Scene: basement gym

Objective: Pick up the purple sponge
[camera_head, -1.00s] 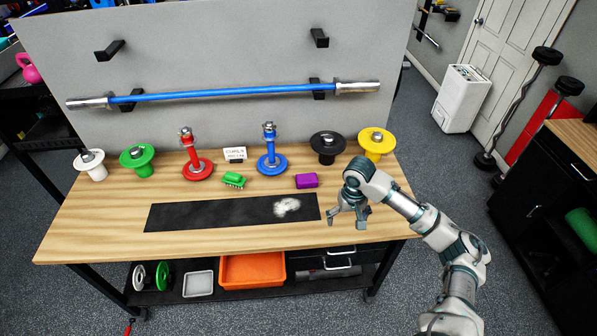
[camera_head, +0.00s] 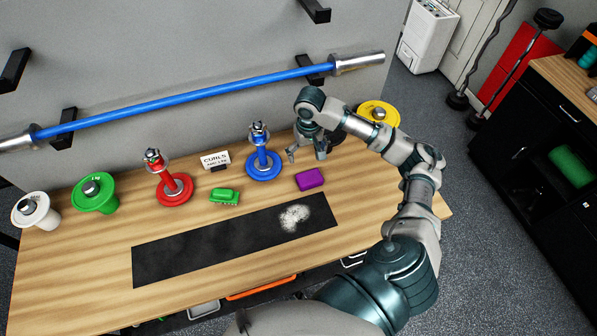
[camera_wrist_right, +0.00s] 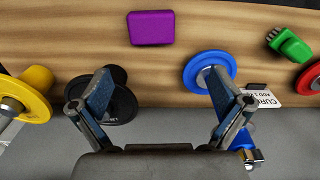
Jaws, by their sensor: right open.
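The purple sponge (camera_head: 309,179) lies flat on the wooden bench, right of the blue plate stand and just behind the black mat. It also shows in the right wrist view (camera_wrist_right: 151,28), near the top middle, beyond my fingertips. My right gripper (camera_head: 307,153) is open and empty. It hangs above the back of the bench, behind the sponge and apart from it. In the right wrist view its two fingers (camera_wrist_right: 160,95) are spread wide, with bare wall and bench between them. My left gripper is out of view.
The blue stand (camera_head: 263,165) is close to the left of my gripper. A black plate (camera_wrist_right: 118,105) and the yellow plate (camera_head: 378,113) are to its right. A green brush (camera_head: 224,196) and a sign (camera_head: 215,160) sit farther left. The black mat (camera_head: 190,247) carries white powder (camera_head: 294,216).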

